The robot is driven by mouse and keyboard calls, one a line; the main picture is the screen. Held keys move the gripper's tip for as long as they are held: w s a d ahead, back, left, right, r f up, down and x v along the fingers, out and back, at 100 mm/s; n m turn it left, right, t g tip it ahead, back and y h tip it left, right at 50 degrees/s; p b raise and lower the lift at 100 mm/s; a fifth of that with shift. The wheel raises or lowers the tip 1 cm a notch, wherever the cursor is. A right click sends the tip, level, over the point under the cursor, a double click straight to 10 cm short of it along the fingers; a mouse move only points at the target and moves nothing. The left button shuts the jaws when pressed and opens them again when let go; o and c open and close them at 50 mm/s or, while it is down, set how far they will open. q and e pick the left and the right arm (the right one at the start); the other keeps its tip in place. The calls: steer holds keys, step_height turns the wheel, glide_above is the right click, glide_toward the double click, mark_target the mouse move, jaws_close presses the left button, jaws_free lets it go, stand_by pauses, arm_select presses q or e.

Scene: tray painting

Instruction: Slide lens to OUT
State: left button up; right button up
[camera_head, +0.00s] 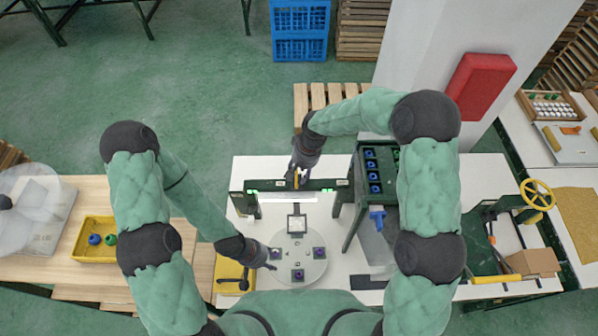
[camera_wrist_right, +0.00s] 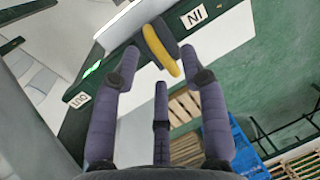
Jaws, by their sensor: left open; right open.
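The lens slider has a yellow handle (camera_wrist_right: 162,50) on a dark mount on a green bar (camera_wrist_right: 110,72), between the IN label (camera_wrist_right: 194,18) and the OUT label (camera_wrist_right: 78,100). In the right wrist view the handle is closer to IN. In the head view the bar (camera_head: 325,184) spans the white table, with the handle (camera_head: 298,178) near its middle. My right gripper (camera_wrist_right: 160,68) is open, its fingers spread around the handle's near end; contact is not clear. My left gripper (camera_head: 272,259) is open at the left edge of the round plate (camera_head: 298,252).
Small purple-centred pieces lie on the round plate, including one at its front (camera_head: 298,275). A dark green rack (camera_head: 363,205) with blue items stands right of the bar. A yellow tray (camera_head: 92,240) is far left. A white pillar (camera_head: 430,50) rises behind.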

steer(key=shift+a+f, duration=0.1)
steer(key=shift+f, duration=0.45)
jaws_close()
